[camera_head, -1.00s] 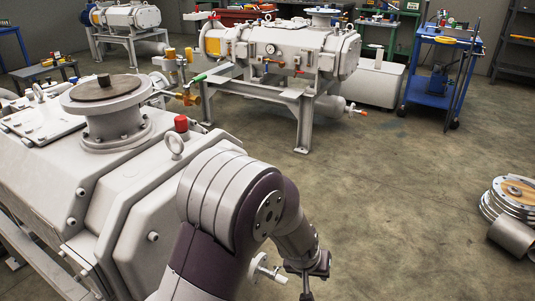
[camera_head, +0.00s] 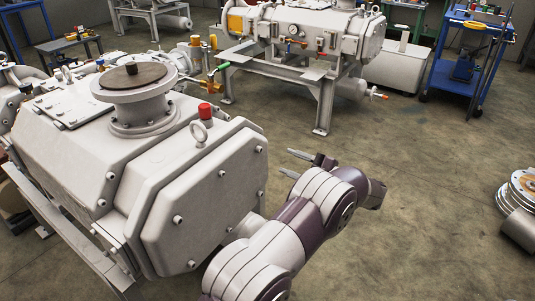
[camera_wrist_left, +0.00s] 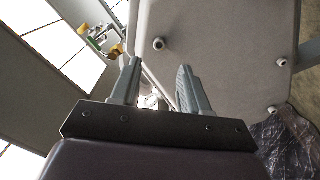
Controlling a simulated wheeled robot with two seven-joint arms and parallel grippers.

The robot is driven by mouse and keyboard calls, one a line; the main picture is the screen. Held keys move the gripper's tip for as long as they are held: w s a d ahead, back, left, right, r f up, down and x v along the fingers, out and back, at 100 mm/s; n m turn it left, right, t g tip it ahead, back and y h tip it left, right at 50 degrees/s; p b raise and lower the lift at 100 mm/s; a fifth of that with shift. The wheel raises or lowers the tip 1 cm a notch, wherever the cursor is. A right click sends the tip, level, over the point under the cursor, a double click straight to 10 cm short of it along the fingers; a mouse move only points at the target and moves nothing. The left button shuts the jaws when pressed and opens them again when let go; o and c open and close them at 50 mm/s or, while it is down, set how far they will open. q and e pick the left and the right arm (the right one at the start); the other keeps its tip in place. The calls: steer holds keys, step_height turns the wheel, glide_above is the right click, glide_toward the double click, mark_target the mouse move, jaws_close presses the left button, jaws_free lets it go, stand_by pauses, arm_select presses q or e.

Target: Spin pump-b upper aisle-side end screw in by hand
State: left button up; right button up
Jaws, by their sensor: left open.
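A large pale grey pump housing (camera_head: 60,140) fills the left of the head view; I cannot tell from a label whether it is pump-b. Its end cover (camera_head: 200,215) carries several screws, one at the upper right edge (camera_head: 258,149). My left gripper (camera_head: 287,163) is open and empty, just right of the end cover, fingers pointing toward it. In the left wrist view the open fingers (camera_wrist_left: 157,68) point at the cover face (camera_wrist_left: 215,40). One screw (camera_wrist_left: 159,43) protrudes a little beyond the fingertips, and others (camera_wrist_left: 282,62) sit to the right. Nothing is between the fingers.
A lifting eye (camera_head: 198,132) and a red cap (camera_head: 205,111) stand on the pump top. A second pump (camera_head: 330,35) on a frame stands behind. A blue cart (camera_head: 465,55) and stacked metal discs (camera_head: 522,188) are at the right. The floor between is clear.

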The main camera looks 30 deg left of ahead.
mark_target(261, 151)
arm_select(q)
steer(key=a, duration=0.5)
steer(key=a+b, duration=0.1)
steer(key=a, duration=0.2)
steer(key=shift+w, duration=0.3)
jaws_close()
